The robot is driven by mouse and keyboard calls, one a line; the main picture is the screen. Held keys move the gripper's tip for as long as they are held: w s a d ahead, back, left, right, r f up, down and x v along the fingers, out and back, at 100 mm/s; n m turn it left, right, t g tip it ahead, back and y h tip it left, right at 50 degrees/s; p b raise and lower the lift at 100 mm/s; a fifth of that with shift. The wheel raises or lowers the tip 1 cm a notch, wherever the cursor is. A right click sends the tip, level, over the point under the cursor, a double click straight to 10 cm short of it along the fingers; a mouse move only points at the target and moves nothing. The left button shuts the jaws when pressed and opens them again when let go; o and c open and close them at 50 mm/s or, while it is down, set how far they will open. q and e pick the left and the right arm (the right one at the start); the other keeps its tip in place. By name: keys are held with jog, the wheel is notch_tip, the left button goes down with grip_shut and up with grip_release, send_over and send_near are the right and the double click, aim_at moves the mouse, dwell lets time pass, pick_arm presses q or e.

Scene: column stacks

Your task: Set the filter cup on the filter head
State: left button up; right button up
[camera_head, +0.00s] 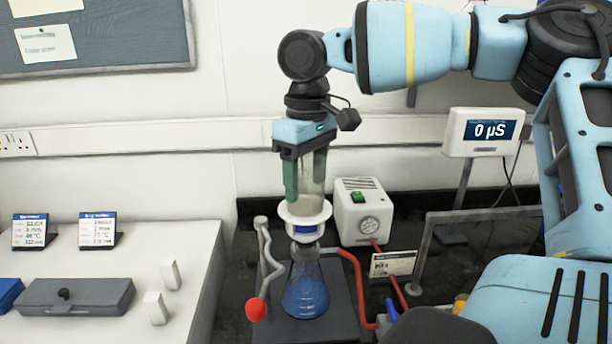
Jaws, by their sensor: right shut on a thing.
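My right gripper (305,183) comes down from above, with its green fingers shut on the clear filter cup (312,196). The cup is upright over the filter head (305,229), a white collar with a blue band on top of the flask (305,289). The cup's lower end overlaps the white collar in the picture; I cannot tell whether it rests there or hangs just above. Blue liquid shows in the flask. My left gripper is not in view.
The flask stands on a dark base plate (340,300). A bent grey tube with a red knob (256,309) is at its left, a red hose (358,285) at its right. Behind are a white pump box (362,222) and a display (482,131). A white bench (130,240) lies left.

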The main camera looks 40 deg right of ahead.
jog(key=shift+f, duration=0.1)
dwell(0.3)
jog(key=o, duration=1.4)
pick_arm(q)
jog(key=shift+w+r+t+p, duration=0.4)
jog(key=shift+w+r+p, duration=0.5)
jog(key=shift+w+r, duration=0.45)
pick_arm(e)
jog(key=shift+r, duration=4.5)
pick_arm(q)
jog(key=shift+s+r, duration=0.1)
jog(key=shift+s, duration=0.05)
